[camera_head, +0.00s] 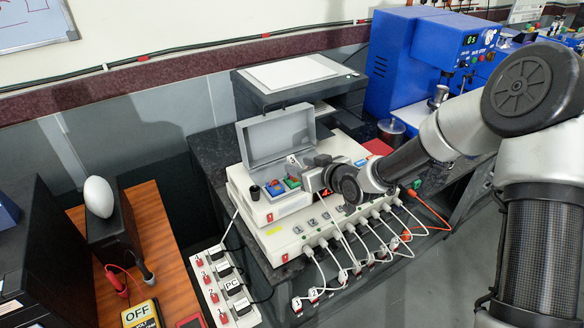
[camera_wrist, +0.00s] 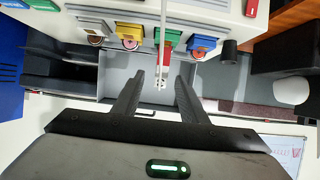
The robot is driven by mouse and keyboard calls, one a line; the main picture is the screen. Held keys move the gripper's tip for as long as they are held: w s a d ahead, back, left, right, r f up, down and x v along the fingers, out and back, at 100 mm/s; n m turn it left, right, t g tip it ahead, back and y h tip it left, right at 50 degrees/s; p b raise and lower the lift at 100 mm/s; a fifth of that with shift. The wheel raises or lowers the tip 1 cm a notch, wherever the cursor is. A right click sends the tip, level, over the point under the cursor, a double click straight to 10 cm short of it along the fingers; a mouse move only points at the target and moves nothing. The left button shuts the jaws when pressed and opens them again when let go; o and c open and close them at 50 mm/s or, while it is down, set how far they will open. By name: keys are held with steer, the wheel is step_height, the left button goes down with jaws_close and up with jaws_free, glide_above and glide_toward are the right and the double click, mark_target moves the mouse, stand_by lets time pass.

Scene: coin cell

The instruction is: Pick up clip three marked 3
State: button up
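My gripper (camera_head: 300,168) is over the small white box with the raised grey lid. In the wrist view its two dark fingers (camera_wrist: 160,86) stand apart with a small white clip (camera_wrist: 160,82) centred between them. The clip's white lead runs back towards the front of the unit. The clip also shows as a white tag (camera_head: 292,158) at the fingertips in the head view, held up in the air. Its number is too small to read. Other white tagged clips (camera_head: 297,304) lie at the ends of leads in front of the unit.
Coloured blocks, including a blue one (camera_wrist: 203,42) and a yellow one (camera_wrist: 130,32), lie close to the fingers. The raised grey lid (camera_head: 277,135) stands just behind. A long white unit (camera_head: 283,246) carries several leads. A blue machine (camera_head: 420,60) is at the back.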

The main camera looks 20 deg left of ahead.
mark_target(294, 164)
steer(key=x, duration=0.5)
steer(key=shift+a, duration=0.1)
steer(key=shift+c, duration=0.4)
jaws_close()
